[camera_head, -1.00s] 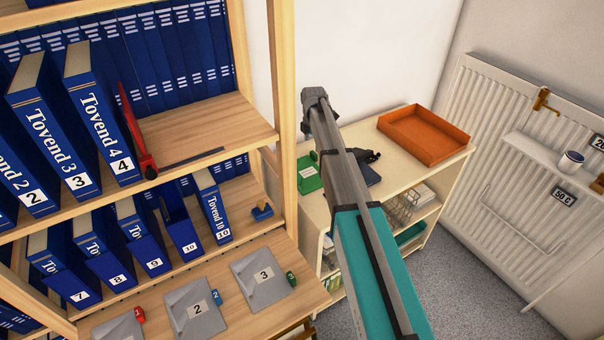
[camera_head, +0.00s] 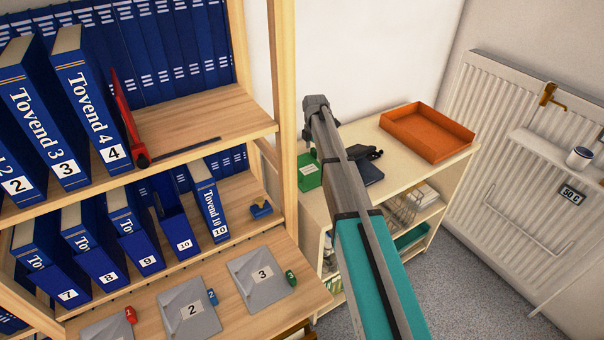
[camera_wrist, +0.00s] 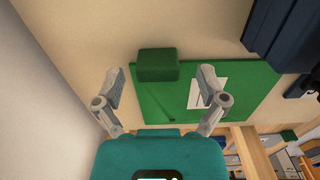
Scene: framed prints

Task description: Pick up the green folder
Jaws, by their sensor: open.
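In the head view my arm's far end hides the gripper.
An orange tray (camera_head: 427,132) and a dark blue item (camera_head: 369,172) with a black object share the low shelf top (camera_head: 390,190). The tall shelf (camera_head: 285,120) with blue binders stands at left. A white radiator (camera_head: 500,150) is at right.

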